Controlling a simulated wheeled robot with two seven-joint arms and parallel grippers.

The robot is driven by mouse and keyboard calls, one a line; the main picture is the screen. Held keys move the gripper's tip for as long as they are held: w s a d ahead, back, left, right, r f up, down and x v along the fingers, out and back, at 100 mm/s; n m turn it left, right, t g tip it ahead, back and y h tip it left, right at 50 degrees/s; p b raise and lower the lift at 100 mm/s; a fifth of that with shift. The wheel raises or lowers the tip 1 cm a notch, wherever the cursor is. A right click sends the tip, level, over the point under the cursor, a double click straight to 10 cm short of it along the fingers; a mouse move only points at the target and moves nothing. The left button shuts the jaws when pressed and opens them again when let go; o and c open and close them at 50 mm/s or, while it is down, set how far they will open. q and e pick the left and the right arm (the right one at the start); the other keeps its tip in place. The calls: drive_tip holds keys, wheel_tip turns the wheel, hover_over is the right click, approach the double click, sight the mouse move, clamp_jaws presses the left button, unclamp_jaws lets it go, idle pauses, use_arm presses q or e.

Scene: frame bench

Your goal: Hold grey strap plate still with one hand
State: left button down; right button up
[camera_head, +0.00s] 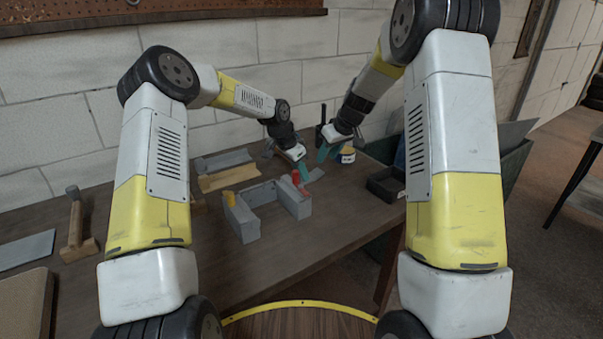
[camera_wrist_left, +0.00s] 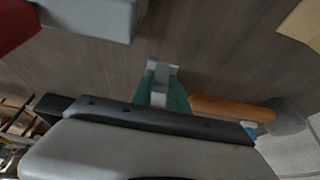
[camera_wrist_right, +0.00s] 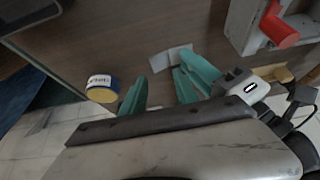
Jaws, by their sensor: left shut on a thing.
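The grey strap plate (camera_head: 315,175) is a small flat piece near the far edge of the bench, beside the grey frame. My left gripper (camera_head: 303,172) is shut on it; in the left wrist view the plate (camera_wrist_left: 161,68) shows between and beyond the teal fingertips. In the right wrist view the plate (camera_wrist_right: 172,58) shows beyond the fingers. Whether it touches the bench is unclear. My right gripper (camera_wrist_right: 158,88) is open and empty close by, on the side nearer the blue-and-yellow tin. The grey frame (camera_head: 245,224) carries a yellow part (camera_head: 229,199) and a red part (camera_wrist_right: 280,27).
The tin (camera_wrist_right: 102,88) and a black tray (camera_head: 382,186) stand right of the grippers. A wooden piece (camera_head: 228,178) and a grey channel (camera_head: 222,162) lie behind the frame. The bench's front middle is clear.

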sight(311, 180)
drive_tip(key=shift+w+a, duration=0.2)
drive_tip(key=c, duration=0.7)
drive_tip(key=w, duration=0.1)
drive_tip(key=w+a+g, duration=0.2)
drive_tip(key=w, duration=0.1)
drive_tip(key=shift+r+h, duration=0.4)
clamp_jaws()
drive_tip(key=shift+g+h, duration=0.5)
drive_tip(key=shift+h, duration=0.1)
drive_tip(key=shift+w+d+f, duration=0.1)
drive_tip(key=shift+w+f, duration=0.1)
drive_tip(key=shift+f, duration=1.35)
drive_tip(key=shift+w+d+f, duration=0.1)
drive_tip(key=shift+w+f, duration=0.1)
drive_tip(key=shift+f, duration=1.3)
